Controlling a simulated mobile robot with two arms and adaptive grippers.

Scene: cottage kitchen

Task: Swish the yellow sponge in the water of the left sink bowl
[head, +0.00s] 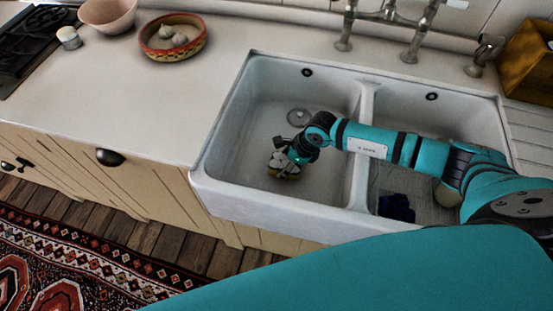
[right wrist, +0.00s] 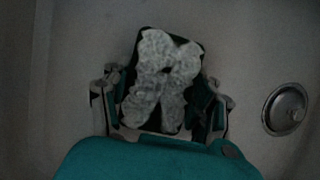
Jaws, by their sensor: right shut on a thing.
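The left sink bowl (head: 245,130) is white, with a round metal drain on its floor; I cannot make out a water surface in it. My right gripper (head: 287,160) reaches down into this bowl, left of the divider, and is shut on the yellow sponge (head: 284,172). The sponge shows small yellow and pale patches low in the bowl. In the right wrist view, a mottled grey-white face (right wrist: 160,85) with a dark edge sits between the fingers; its colour is hard to tell there. The drain (right wrist: 285,108) lies to the right of the gripper. My left gripper is not in view.
The right bowl (head: 470,125) holds a rack, a dark blue thing (head: 397,207) and a pale round thing (head: 447,194). Taps (head: 415,40) stand behind the sink. A patterned bowl (head: 173,52) sits on the left counter. A wooden box (head: 528,62) stands at the back right.

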